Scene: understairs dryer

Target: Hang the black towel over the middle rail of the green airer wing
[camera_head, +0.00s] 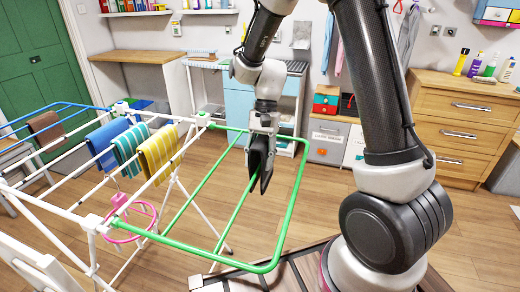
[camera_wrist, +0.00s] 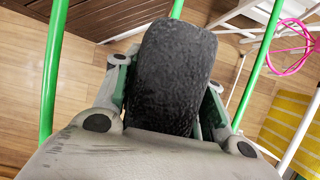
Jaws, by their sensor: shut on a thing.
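The black towel (camera_head: 257,163) hangs folded from my gripper (camera_head: 264,122), with two flaps parting downward. My gripper is shut on its upper part. The green airer wing (camera_head: 290,205) stretches out flat at the right end of the airer. The towel is at its middle rail (camera_head: 229,224), which runs toward the flaps. In the wrist view the towel (camera_wrist: 170,80) fills the centre and covers part of the middle rail (camera_wrist: 177,9). A green rail shows on either side. I cannot tell whether the towel rests on the rail.
Blue, teal-striped and yellow-striped towels (camera_head: 158,152) hang on the white part of the airer, with a brown one (camera_head: 45,127) farther left. A pink hoop (camera_head: 133,217) hangs near the wing's left side. A wooden drawer chest (camera_head: 462,125) stands at the right. Open floor lies beyond the wing.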

